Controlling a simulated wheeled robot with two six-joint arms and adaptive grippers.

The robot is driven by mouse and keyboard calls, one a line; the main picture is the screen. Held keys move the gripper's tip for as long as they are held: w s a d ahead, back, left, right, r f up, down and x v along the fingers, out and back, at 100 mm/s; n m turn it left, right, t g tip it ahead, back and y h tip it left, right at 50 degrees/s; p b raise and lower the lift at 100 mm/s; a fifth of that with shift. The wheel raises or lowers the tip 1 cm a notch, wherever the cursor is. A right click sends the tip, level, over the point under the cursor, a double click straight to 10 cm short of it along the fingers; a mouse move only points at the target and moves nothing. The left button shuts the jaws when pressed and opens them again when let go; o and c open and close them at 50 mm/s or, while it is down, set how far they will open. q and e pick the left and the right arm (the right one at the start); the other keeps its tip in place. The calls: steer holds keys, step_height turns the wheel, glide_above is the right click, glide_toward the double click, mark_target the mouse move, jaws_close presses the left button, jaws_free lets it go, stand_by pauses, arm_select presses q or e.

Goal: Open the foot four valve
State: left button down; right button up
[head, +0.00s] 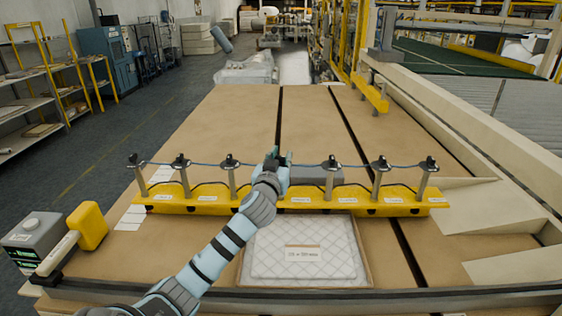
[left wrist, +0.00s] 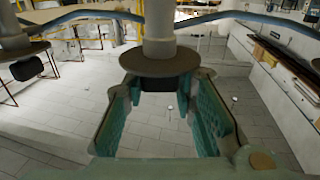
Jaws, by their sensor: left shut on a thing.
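A yellow bar (head: 205,199) lies across the brown table and carries a row of grey posts with black valves on top, such as the valve (head: 229,161) left of my arm and the valve (head: 333,162) right of it. A blue hose links them. My left gripper (head: 279,159) is at the middle of the row and hides the post there. In the left wrist view, a black valve knob (left wrist: 161,85) under a round disc (left wrist: 160,62) sits between the teal finger pads, and the gripper is shut on it. Whether the knob is turned cannot be told. My right gripper is not in view.
A framed white quilted pad (head: 304,262) with a label lies in front of the bar. A grey box (head: 318,177) is behind the bar. A grey unit with green displays (head: 33,240) and a yellow-headed tool (head: 88,226) are at the front left. The far table is mostly clear.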

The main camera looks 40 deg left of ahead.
arm_select(q)
steer(key=shift+n+g+y+b, duration=0.8)
steer(key=shift+n+g+y, duration=0.25)
steer(key=shift+y, duration=0.35)
steer(key=c, duration=1.3)
jaws_free()
steer(key=shift+s+d, duration=0.1)
steer(key=v, duration=1.2)
